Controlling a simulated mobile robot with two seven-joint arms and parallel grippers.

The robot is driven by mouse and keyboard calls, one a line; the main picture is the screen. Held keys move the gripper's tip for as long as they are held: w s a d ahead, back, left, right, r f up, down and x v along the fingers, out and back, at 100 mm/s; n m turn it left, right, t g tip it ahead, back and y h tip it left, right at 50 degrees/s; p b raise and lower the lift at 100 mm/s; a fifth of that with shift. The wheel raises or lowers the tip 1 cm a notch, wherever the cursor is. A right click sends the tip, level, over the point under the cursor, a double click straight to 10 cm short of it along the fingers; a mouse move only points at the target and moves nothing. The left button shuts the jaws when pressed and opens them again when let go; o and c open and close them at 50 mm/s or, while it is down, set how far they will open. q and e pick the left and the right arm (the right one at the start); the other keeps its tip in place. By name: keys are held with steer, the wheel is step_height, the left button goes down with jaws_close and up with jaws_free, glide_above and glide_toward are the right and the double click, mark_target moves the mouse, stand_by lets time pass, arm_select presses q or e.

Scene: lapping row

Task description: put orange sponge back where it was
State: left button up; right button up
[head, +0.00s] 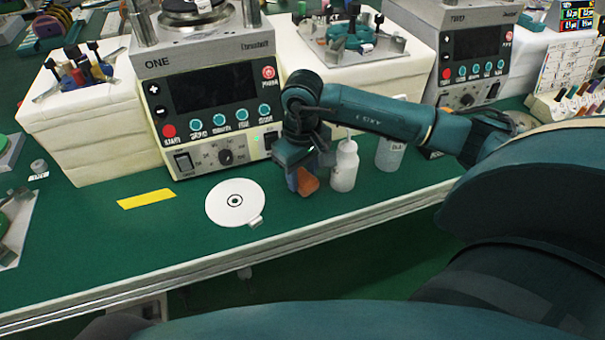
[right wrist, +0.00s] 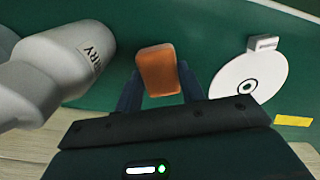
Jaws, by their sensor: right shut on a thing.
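The orange sponge (head: 308,182) is between the fingers of my right gripper (head: 300,178) in the head view, just left of a white bottle. In the right wrist view the sponge (right wrist: 157,71) sits between the two dark fingers of the right gripper (right wrist: 158,92), which is shut on it. Green bench surface shows around the sponge; I cannot tell whether it touches the bench. My left gripper is not in view.
A white squeeze bottle (head: 344,166) stands close right of the gripper, a clear bottle (head: 390,150) beyond it. A white disc (head: 235,201) and yellow strip (head: 146,199) lie left. Machine ONE (head: 207,100) stands behind. The bench front edge (head: 290,217) is near.

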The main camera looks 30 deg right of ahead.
mark_target(303, 177)
steer(key=shift+f, duration=0.35)
steer(key=shift+f+b, duration=0.25)
steer(key=shift+b, duration=0.1)
steer(key=o, duration=0.7)
steer(key=shift+r, duration=0.1)
steer(key=o, duration=0.3)
steer(key=shift+o, duration=0.2)
steer(key=shift+r+p, duration=0.25)
steer(key=shift+p, duration=0.15)
steer(key=shift+r, duration=0.4)
step_height(303, 177, up, 11)
